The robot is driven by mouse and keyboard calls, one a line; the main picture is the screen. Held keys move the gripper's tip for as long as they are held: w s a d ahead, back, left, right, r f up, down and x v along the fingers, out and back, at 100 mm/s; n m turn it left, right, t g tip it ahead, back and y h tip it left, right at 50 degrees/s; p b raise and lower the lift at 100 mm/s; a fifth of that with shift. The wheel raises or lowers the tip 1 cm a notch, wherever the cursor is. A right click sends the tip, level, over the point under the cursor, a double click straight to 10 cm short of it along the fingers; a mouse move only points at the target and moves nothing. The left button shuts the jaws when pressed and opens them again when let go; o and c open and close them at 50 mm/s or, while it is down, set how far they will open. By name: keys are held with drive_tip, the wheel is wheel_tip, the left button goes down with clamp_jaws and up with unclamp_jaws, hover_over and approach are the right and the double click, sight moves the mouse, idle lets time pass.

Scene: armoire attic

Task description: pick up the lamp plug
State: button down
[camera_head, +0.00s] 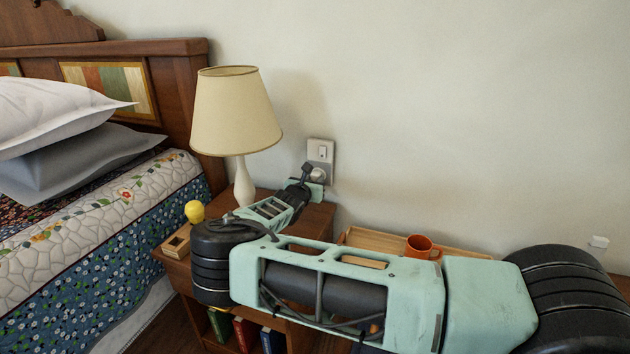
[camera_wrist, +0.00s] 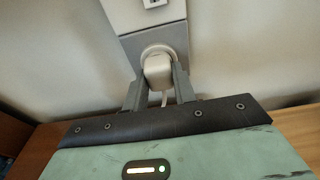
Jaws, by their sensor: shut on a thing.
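The lamp plug (camera_wrist: 158,71) is a small cream-white block in the wrist view, seated at the round socket of the wall outlet (camera_wrist: 155,41). My gripper (camera_wrist: 160,82) is shut on the plug, with one grey finger on each side of it. A pale cord hangs below the plug between the fingers. In the head view my gripper (camera_head: 312,175) reaches to the wall outlet (camera_head: 320,152) just above the nightstand; the plug is hard to make out there. The lamp (camera_head: 236,115) with a cream shade stands upright left of my gripper.
The nightstand (camera_head: 318,215) holds the lamp, a yellow ball-shaped thing (camera_head: 194,211) and a small wooden box (camera_head: 177,243). A wooden tray (camera_head: 375,240) and an orange mug (camera_head: 421,246) are at the right, behind my arm. The bed (camera_head: 90,240) is at the left. Books stand below.

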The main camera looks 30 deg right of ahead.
drive_tip(key=s+a+r+p, duration=0.2)
drive_tip(key=s+a+r, duration=0.5)
drive_tip(key=a, duration=0.3)
drive_tip(key=shift+s+a+r+p, duration=0.3)
drive_tip(key=shift+s+a+r, duration=0.1)
drive_tip(key=shift+s, duration=0.25)
drive_tip(key=shift+s, duration=0.1)
